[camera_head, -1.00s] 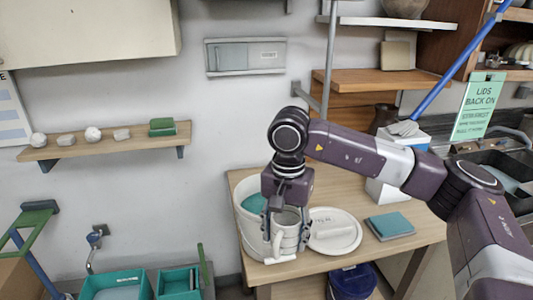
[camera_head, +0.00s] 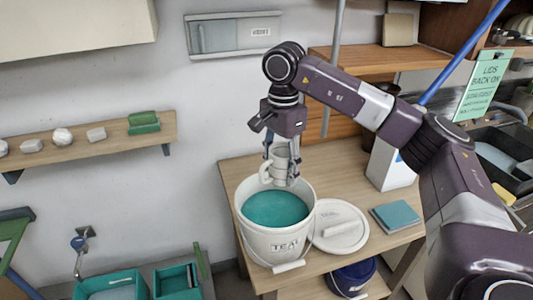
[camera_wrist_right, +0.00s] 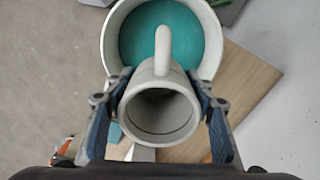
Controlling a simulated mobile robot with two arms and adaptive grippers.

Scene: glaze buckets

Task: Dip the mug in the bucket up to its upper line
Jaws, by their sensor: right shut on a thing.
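A pale grey mug (camera_head: 280,167) is held upright by my right gripper (camera_head: 282,172), whose fingers are closed on its sides. The right wrist view shows the mug (camera_wrist_right: 160,108) from above, empty, with its handle pointing up the picture toward the bucket. The white bucket (camera_head: 278,243), labelled "TEA", stands on the wooden table and holds teal glaze (camera_head: 275,208). The mug is at the bucket's far rim in the head view, apart from the glaze surface. My left gripper is not in view.
A white lid (camera_head: 340,228) lies on the table right of the bucket, with a teal book-like block (camera_head: 395,215) beyond it. A white box (camera_head: 390,165) stands behind. A dark blue bucket (camera_head: 352,278) sits below. Teal trays (camera_head: 112,288) are at lower left.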

